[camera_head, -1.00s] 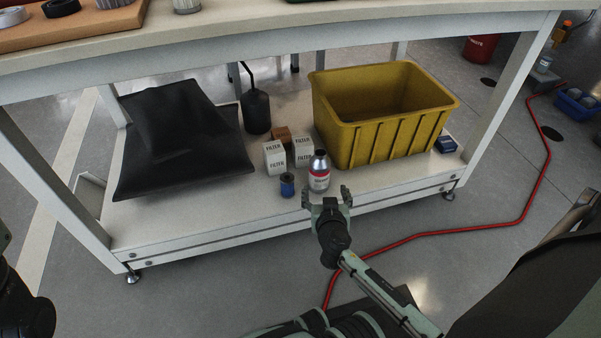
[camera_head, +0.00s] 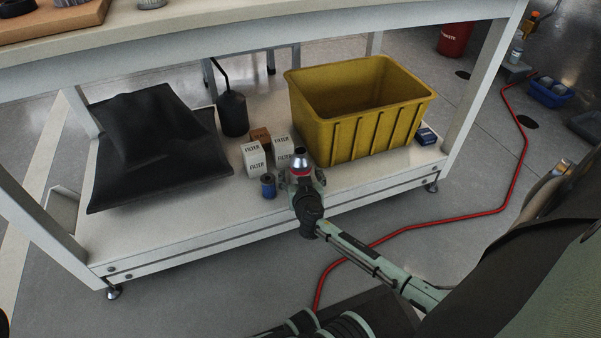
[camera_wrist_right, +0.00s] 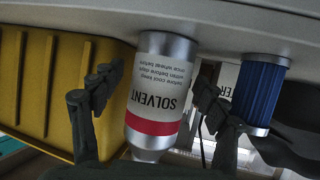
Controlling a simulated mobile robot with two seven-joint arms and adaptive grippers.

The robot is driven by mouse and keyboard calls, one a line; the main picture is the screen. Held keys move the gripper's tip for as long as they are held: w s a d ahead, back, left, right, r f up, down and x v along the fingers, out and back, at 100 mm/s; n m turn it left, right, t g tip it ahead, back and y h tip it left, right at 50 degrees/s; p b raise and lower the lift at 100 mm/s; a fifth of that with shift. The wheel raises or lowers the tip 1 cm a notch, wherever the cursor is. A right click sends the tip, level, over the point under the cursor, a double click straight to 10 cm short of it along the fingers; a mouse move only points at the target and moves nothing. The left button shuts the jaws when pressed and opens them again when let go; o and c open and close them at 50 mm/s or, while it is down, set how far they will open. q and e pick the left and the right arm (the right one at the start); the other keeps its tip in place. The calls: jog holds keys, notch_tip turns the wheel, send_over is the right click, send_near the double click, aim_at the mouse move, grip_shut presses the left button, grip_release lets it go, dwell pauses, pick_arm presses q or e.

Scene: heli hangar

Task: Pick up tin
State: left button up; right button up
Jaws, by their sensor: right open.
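The tin (camera_head: 301,160) is a silver solvent bottle with a white label and red band. It stands upright on the lower shelf (camera_head: 150,228) of the workbench. In the right wrist view the tin (camera_wrist_right: 160,92) appears upside down, with its label readable as SOLVENT. My right gripper (camera_head: 302,178) is open, with its fingers on either side of the tin and hiding its lower part in the head view. In the right wrist view the gripper (camera_wrist_right: 157,82) shows one finger left and one right of the tin, with gaps visible. My left gripper is not in view.
A blue can (camera_head: 268,186) stands close left of the tin, with white filter boxes (camera_head: 254,160) behind. A yellow crate (camera_head: 355,140) is to the right. A black bag (camera_head: 150,150) lies left. A dark oil can (camera_head: 232,114) stands behind. The benchtop overhangs the shelf.

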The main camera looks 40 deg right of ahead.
jog(key=c, duration=1.4)
jog(key=shift+c, duration=0.3)
jog(key=shift+r, duration=0.15)
